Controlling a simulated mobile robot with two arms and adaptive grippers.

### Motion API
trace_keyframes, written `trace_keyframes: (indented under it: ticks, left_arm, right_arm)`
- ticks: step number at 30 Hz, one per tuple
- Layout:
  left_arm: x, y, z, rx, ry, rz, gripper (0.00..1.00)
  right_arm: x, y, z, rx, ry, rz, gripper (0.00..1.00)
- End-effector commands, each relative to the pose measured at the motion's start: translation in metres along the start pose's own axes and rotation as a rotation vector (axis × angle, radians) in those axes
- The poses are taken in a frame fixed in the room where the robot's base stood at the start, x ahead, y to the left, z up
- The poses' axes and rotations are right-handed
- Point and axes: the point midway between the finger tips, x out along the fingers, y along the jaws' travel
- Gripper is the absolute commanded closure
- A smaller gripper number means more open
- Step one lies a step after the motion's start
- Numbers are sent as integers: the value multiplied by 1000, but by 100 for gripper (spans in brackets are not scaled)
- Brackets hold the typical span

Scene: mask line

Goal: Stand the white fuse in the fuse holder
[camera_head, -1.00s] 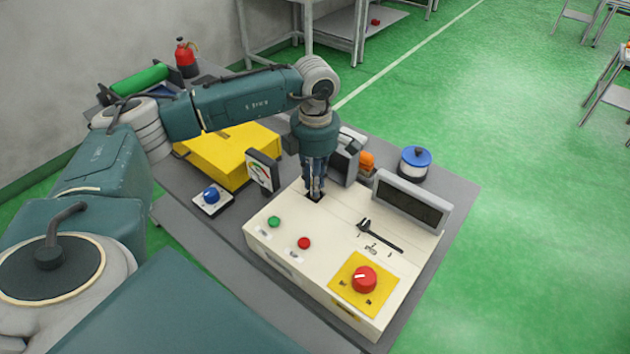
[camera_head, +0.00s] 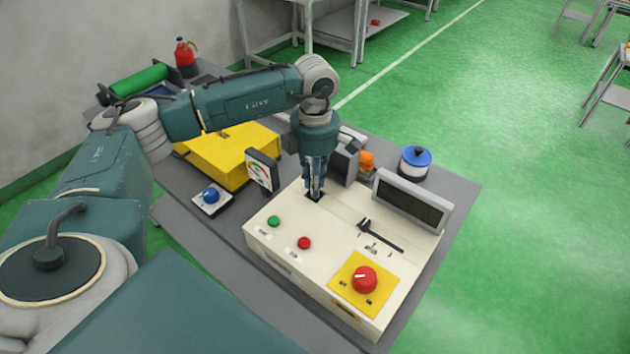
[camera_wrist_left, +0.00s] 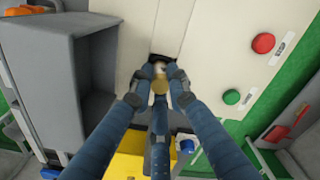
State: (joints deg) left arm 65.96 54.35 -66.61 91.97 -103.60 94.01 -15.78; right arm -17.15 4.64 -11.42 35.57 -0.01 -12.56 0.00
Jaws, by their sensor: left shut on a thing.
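My left gripper (camera_head: 315,190) points straight down at the back left part of the cream control box (camera_head: 330,238). It is shut on the white fuse, whose brass-coloured end (camera_wrist_left: 160,86) shows between the fingertips in the left wrist view. The fuse's lower part is hidden by the fingers. A dark square opening in the box top, the fuse holder (camera_wrist_left: 162,59), lies right at the fingertips. I cannot tell how deep the fuse sits in it. My right gripper is not in view.
A grey housing (camera_head: 343,162), a meter (camera_head: 262,171) and a yellow case (camera_head: 225,155) stand close to the gripper.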

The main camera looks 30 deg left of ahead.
Motion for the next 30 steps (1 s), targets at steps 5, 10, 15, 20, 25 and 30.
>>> trace_keyframes:
  ticks: [5, 10, 15, 20, 25, 30]
  left_arm:
    - [0, 0, 0, 0, 0, 0, 100]
    - [4, 0, 0, 0, 0, 0, 100]
    - [7, 0, 0, 0, -1, 0, 100]
    - [10, 0, 0, 0, -1, 0, 100]
    - [11, 0, 0, 0, -1, 1, 76]
    - [11, 0, 0, 0, -1, 0, 76]
  right_arm:
    - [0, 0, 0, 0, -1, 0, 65]
    - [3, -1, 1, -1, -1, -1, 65]
    - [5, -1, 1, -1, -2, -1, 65]
    - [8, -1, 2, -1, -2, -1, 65]
    - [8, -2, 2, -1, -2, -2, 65]
    - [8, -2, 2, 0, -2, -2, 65]
